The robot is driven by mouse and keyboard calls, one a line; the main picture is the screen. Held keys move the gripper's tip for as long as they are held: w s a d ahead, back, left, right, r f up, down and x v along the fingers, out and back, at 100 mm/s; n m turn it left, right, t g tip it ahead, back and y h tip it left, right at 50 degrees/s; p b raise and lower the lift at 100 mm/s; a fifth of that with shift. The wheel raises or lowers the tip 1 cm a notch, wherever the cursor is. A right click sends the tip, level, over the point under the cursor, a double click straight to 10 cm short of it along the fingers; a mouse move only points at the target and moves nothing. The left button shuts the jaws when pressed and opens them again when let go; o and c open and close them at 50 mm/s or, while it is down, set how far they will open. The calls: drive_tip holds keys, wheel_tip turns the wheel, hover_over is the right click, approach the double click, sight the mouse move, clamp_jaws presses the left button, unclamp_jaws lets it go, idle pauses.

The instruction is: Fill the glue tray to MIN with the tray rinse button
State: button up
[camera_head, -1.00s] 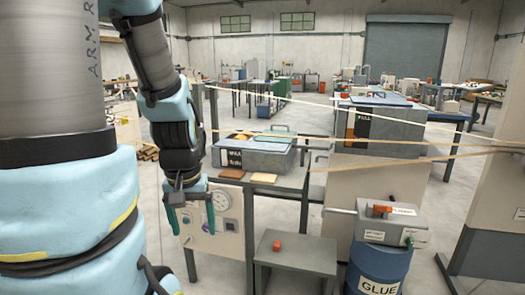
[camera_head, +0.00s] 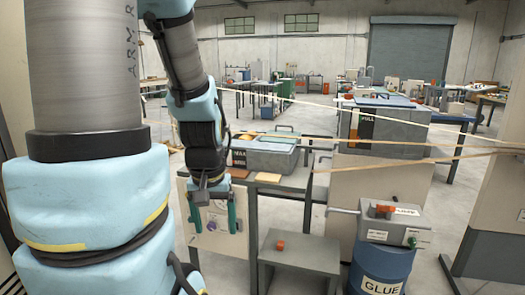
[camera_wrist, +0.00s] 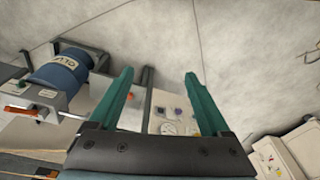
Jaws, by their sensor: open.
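The glue tray (camera_head: 268,153) is a grey box with a dark MAX/MIN label on its front. It sits on the table left of centre in the head view; its liquid level cannot be made out. A pale control panel (camera_head: 205,238) hangs below the table, mostly behind my gripper. My gripper (camera_head: 214,215) points down in front of the panel, open and empty. In the wrist view my gripper's green fingers (camera_wrist: 158,74) are spread, with the panel's gauge (camera_wrist: 168,129) and small buttons (camera_wrist: 176,111) seen between them. I cannot tell which button is the tray rinse.
A grey stand (camera_head: 300,255) with an orange knob (camera_head: 280,245) is right of my gripper. Beyond it is a blue GLUE drum (camera_head: 380,268) with a grey pump box (camera_head: 375,222) on top. Bare floor lies between these.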

clamp_jaws()
idle(0.4)
idle(1.1)
